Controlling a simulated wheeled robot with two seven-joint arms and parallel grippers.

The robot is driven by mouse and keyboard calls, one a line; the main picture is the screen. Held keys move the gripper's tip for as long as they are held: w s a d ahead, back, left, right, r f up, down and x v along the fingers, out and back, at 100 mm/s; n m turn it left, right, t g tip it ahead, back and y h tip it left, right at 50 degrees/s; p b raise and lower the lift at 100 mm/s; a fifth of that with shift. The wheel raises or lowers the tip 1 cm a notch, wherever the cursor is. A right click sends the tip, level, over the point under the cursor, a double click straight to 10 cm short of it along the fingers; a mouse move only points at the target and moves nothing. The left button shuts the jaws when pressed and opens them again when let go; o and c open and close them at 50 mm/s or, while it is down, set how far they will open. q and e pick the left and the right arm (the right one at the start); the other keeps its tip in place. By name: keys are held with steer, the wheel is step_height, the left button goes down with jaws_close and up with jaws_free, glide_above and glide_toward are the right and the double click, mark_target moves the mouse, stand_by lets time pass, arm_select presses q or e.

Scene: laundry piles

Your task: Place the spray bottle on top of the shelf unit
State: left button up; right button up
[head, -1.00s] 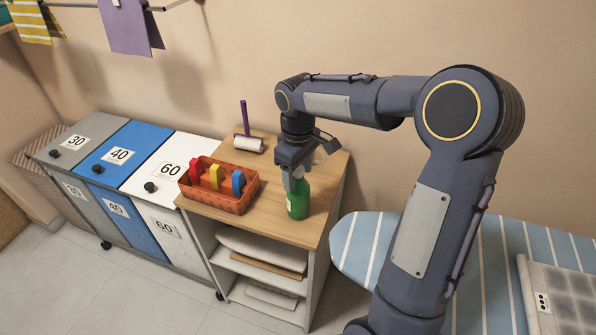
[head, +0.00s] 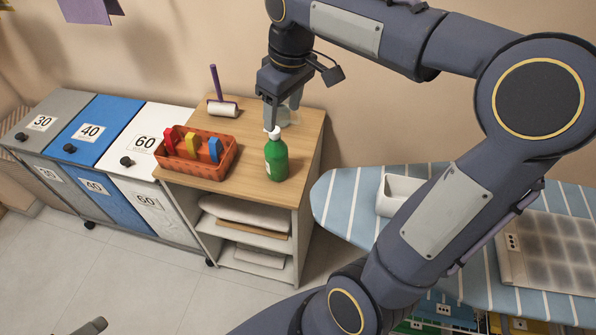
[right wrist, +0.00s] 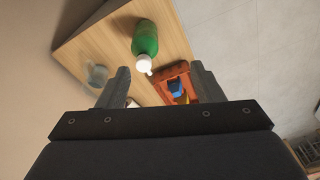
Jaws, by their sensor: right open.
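The spray bottle (head: 277,160), green with a white top and a pale label, stands upright on the wooden top of the shelf unit (head: 250,185), near its right edge. It also shows in the right wrist view (right wrist: 145,38), beyond the fingertips. My right gripper (head: 283,116) is open and empty, above and behind the bottle in the head view. Its two fingers show apart in the right wrist view (right wrist: 162,78), with nothing between them touching. My left gripper is not in view.
An orange basket (head: 197,172) with colored items sits left of the bottle. A lint roller (head: 222,108) and a clear container (head: 290,118) stand behind. Laundry bins (head: 130,165) adjoin on the left; an ironing board (head: 340,205) is at right.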

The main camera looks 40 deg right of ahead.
steer(key=s+a+f+m+t+y, duration=0.1)
steer(key=s+a+f+m+t, duration=0.1)
steer(key=s, duration=0.6)
steer(key=s+a+f+m+t+y, duration=0.2)
steer(key=s+a+f+m, duration=0.1)
steer(key=s+f, duration=0.3)
steer(key=shift+s+a+m, duration=0.3)
steer(key=shift+s+a, duration=0.35)
steer(key=shift+s, duration=0.6)
